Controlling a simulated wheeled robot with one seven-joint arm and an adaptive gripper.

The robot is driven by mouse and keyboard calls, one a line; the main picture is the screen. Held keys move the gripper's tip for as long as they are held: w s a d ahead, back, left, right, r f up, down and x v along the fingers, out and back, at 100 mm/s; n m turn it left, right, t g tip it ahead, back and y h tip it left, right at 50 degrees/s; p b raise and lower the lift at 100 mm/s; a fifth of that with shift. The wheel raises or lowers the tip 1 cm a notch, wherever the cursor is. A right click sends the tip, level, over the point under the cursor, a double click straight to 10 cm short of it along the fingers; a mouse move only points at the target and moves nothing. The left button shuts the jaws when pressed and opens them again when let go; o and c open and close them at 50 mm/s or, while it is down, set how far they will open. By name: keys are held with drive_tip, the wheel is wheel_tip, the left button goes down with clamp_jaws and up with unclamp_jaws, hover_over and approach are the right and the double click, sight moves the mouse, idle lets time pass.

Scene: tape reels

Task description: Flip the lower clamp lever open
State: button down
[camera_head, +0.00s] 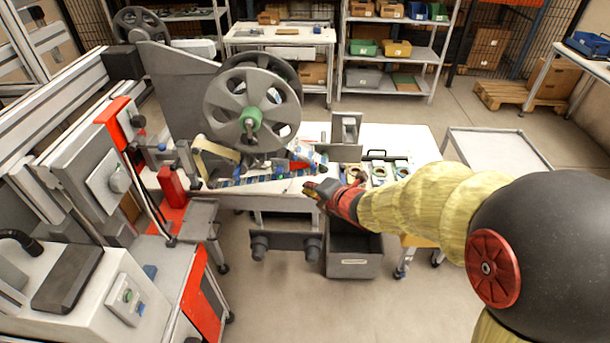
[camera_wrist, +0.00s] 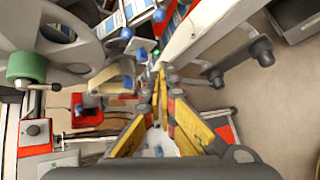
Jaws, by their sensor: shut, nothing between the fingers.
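My gripper (camera_head: 312,187) is at the front edge of the white work table, beside the label strip. In the wrist view my gripper (camera_wrist: 162,80) has its fingertips together with nothing between them. Small blue ball knobs (camera_wrist: 158,15) show just beyond the fingertips, by the strip and the pale rail. I cannot tell which is on the lower clamp lever, or whether that lever is open. A large grey reel (camera_head: 235,95) with a green hub (camera_head: 251,118) stands left of my gripper. The green hub also shows in the wrist view (camera_wrist: 27,65).
A grey bin (camera_head: 354,262) sits below the table edge. Round parts (camera_head: 378,173) lie in a tray right of my gripper. A red and grey machine (camera_head: 110,165) fills the left side. A grey cart (camera_head: 497,150) stands at right, with bare floor in front.

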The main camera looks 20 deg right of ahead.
sight(313, 157)
drive_tip(key=b+x, duration=0.3)
drive_tip(key=x, duration=0.7)
drive_tip(key=d, duration=0.1)
drive_tip(key=d+r+p, duration=0.1)
drive_tip(key=d+r, duration=0.1)
drive_tip(key=shift+w+d+p, duration=0.3)
drive_tip(key=shift+p, duration=0.05)
drive_tip(key=shift+r+p, duration=0.25)
drive_tip(key=shift+p, duration=0.35)
drive_tip(key=shift+s+d+r+p, duration=0.1)
drive_tip(key=shift+d+r+p, duration=0.05)
drive_tip(key=shift+p, duration=0.7)
